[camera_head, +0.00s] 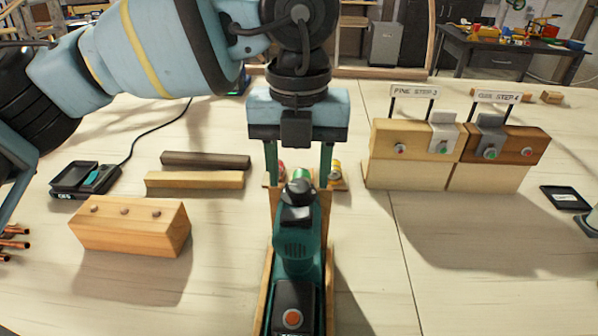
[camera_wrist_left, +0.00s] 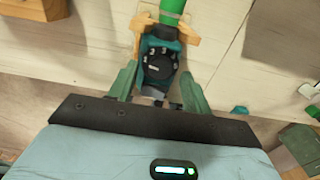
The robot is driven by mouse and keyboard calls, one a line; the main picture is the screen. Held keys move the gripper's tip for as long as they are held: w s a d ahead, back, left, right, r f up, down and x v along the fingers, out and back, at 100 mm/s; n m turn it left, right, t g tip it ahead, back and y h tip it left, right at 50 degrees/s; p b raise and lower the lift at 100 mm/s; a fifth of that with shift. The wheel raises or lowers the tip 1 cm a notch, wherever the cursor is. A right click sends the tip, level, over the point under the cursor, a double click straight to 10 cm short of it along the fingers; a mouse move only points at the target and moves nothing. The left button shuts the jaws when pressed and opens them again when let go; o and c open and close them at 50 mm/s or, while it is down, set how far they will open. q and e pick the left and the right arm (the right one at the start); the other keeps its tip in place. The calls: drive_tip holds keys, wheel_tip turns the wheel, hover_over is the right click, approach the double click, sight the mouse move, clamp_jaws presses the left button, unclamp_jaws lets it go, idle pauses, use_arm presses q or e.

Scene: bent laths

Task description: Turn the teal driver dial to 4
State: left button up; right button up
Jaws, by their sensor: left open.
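The teal driver (camera_head: 290,250) lies in a wooden cradle in the middle of the table, with an orange-red button on its near end. Its black dial (camera_head: 297,193) also shows in the left wrist view (camera_wrist_left: 159,68), with small white numerals around it, one looking like a 3. The set number cannot be told. My left gripper (camera_head: 298,178) is pointed down over the driver. Its green fingers are open, one on each side of the dial, and they look apart from it. In the left wrist view the fingers (camera_wrist_left: 158,92) also flank the dial.
Two wooden blocks with knobs and step signs (camera_head: 455,152) stand at the right. A drilled wooden block (camera_head: 130,226), two laths (camera_head: 195,180) and a black scale-like device (camera_head: 86,179) lie at the left.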

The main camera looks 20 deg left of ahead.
use_arm(q)
drive_tip(key=shift+f, duration=0.6)
drive_tip(key=c, duration=1)
